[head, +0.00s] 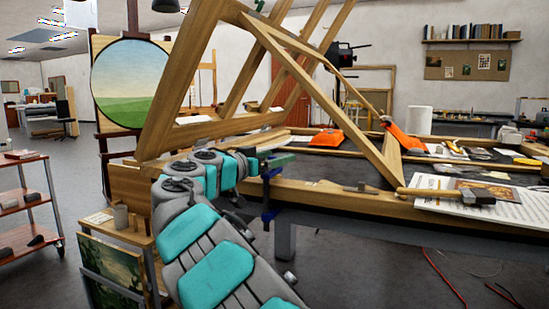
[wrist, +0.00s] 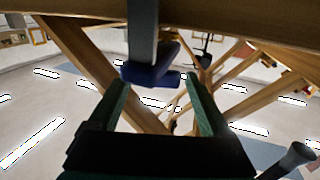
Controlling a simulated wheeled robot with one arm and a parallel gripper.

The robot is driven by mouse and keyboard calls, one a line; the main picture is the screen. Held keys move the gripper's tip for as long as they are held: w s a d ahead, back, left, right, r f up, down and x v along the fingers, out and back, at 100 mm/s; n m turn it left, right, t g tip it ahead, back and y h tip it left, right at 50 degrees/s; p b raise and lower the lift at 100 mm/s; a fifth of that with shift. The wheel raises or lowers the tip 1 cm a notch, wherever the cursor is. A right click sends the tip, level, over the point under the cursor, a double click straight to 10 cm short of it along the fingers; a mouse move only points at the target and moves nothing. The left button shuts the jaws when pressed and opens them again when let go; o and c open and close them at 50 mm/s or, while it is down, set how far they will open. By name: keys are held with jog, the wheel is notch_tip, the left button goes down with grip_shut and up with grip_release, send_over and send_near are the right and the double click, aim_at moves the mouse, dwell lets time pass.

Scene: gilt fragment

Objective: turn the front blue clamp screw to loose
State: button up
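A blue clamp (head: 267,190) is fixed at the front edge of the wooden frame lying on the table, to the right of my arm's end. In the wrist view its grey bar (wrist: 143,30) comes down from the top and ends in a blue part (wrist: 150,76). I cannot make out the screw as a separate piece. My gripper (wrist: 155,82) is open, its two dark green fingers spread to either side below the blue part. I cannot tell whether they touch it. In the head view the gripper is small and partly hidden near the clamp.
Slanted wooden beams (head: 300,90) rise above the table close to my arm. A mallet (head: 470,196) and papers (head: 515,210) lie at the right. A dark rounded handle (wrist: 290,160) shows low right in the wrist view. A red trolley (head: 25,198) stands left.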

grip_shut()
dwell(0.5)
jog(key=shift+s+d+f+n+t+y+b, duration=0.1)
jog(key=shift+f+n+t+y+b, duration=0.25)
jog(key=shift+b, duration=0.85)
